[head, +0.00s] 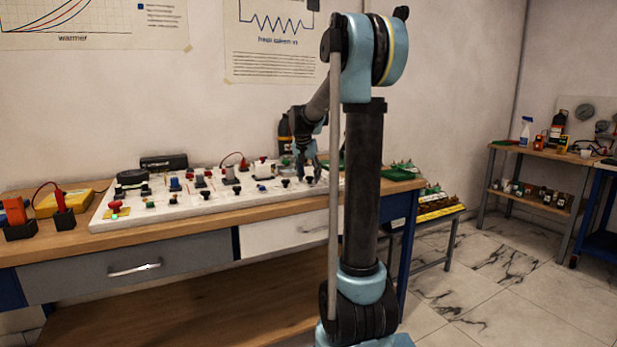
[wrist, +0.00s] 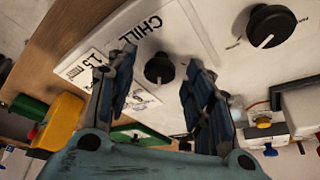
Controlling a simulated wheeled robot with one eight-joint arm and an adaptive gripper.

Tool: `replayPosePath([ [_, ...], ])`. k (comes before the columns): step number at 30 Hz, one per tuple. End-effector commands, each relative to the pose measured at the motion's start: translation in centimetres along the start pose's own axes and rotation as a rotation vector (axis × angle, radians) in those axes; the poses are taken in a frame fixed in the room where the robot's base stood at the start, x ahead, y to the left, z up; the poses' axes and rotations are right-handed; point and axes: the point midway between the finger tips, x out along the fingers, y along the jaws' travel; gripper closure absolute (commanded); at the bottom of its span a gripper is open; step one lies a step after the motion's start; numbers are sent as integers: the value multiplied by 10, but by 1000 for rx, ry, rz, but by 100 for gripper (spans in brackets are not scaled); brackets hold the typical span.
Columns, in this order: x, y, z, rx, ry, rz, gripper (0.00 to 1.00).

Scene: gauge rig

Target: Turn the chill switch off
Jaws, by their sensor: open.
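The chill switch is a black rotary knob (wrist: 159,69) on a white plate lettered "CHILL" (wrist: 143,30). In the wrist view it lies between the two fingers of my open gripper (wrist: 160,88), with a gap on each side. I cannot tell its depth from the fingertips or read its setting. In the head view my gripper (head: 307,165) points down over the right part of the white panel (head: 200,207). The chill knob cannot be made out clearly there, near my fingers.
A larger black knob (wrist: 271,26) sits beside the chill plate. A yellow block (wrist: 58,122) and green parts lie near the panel's edge. In the head view the panel carries several knobs and buttons on the wooden bench (head: 150,240). A yellow case (head: 75,202) stands at left.

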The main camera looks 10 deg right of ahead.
Motion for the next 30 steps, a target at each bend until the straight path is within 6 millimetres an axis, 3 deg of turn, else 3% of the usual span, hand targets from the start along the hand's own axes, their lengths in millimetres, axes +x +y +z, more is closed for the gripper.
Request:
replayPosePath([
  [6, 0, 0, 0, 0, 0, 0, 55],
  [12, 0, 0, 0, 0, 0, 0, 96],
  [23, 0, 0, 0, -32, 1, -15, 96],
  [30, 0, 1, 0, -154, 0, -67, 96],
])
